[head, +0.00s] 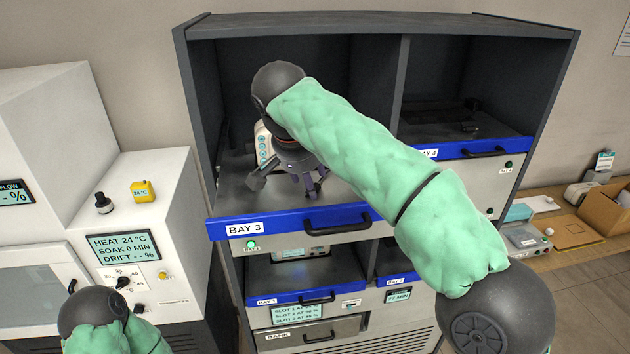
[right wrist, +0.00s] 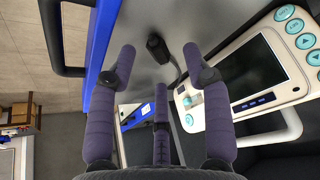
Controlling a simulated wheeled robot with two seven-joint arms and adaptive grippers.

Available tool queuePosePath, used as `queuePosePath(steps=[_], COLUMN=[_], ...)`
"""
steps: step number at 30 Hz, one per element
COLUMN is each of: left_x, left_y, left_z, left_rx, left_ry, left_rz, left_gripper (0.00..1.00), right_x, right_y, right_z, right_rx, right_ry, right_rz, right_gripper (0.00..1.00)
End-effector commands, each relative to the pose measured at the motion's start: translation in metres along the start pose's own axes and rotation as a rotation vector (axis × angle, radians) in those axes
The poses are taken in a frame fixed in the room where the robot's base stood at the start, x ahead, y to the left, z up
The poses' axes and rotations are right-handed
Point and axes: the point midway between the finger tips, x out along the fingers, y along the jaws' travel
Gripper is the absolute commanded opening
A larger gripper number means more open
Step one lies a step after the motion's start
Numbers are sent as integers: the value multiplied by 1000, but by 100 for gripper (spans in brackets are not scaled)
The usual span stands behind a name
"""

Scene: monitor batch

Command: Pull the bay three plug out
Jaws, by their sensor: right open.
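The bay three tray (head: 225,195) has a blue front edge labelled BAY 3 and a black handle, with a green lamp lit below the label. A white monitor (head: 262,146) with teal buttons stands on it, partly hidden behind my right gripper (head: 300,180). In the right wrist view the monitor (right wrist: 262,72) shows its dark screen at the right. A black plug (right wrist: 156,46) with a short cable sits on the grey tray surface between the open fingertips of my right gripper (right wrist: 158,55). The fingers look apart from it. My left gripper is out of view.
The rack's dark side walls (head: 195,120) and middle divider (head: 398,75) bound the bay. The bay four tray (head: 470,148) is at the right. Lower bays (head: 310,297) sit below. A white heating machine (head: 150,230) stands at the left, near my left arm.

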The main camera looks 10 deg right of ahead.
Motion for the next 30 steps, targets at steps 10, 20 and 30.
queuePosePath(steps=[10, 20, 30], left_x=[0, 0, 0], left_y=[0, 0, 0], left_z=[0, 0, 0], left_rx=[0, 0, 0], left_ry=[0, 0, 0], left_rz=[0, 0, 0], left_gripper=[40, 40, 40], right_x=[-70, -102, -105], right_y=[-2, 0, 0], right_z=[0, 0, 0], right_rx=[1, -1, 0], right_ry=[2, 0, 0], right_rz=[-5, 0, 0], right_gripper=[50, 50, 50])
